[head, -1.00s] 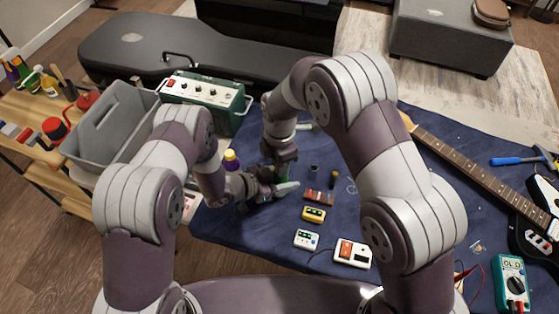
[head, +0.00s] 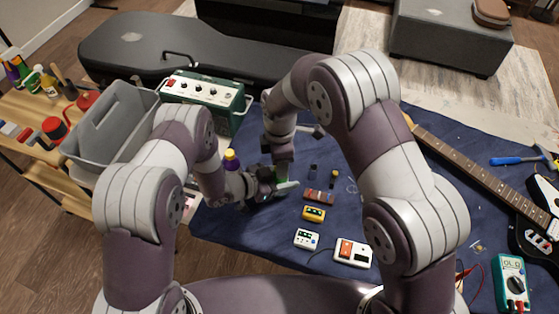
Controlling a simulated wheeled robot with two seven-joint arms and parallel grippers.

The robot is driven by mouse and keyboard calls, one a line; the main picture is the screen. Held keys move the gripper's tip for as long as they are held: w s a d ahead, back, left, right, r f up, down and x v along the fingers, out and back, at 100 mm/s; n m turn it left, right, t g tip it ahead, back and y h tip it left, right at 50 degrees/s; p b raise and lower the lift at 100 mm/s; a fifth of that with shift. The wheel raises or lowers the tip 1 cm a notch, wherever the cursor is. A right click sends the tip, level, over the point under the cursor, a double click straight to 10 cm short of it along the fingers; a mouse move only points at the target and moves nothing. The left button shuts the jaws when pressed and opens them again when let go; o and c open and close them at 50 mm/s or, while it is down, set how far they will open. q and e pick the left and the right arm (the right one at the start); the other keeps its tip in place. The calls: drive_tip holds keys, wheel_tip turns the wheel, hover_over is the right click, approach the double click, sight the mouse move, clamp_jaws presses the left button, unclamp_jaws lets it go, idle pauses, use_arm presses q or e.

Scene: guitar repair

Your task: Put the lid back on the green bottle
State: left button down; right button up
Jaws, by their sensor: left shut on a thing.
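The green bottle (head: 281,172) shows only as a small green patch above the blue cloth, mostly covered by my grippers. My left gripper (head: 278,187) comes in from the left, low over the cloth, and is shut on the bottle. My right gripper (head: 283,160) points down from above, directly over the bottle. Its fingertips are too small and covered to show whether they are open or shut. I cannot make out the lid for certain; it may be hidden at the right gripper.
Small dark cylinders (head: 313,171) and several pedals (head: 314,214) lie to the right. A green amplifier (head: 205,92) and grey bin (head: 112,128) stand behind left; a guitar neck (head: 465,165) lies right.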

drive_tip(key=shift+r, duration=1.95)
drive_tip(key=shift+c, duration=0.4)
wheel_tip(320, 180, up, 4)
drive_tip(key=n, duration=0.3)
drive_tip(key=shift+f, duration=0.25)
drive_tip(key=shift+f, duration=4.05)
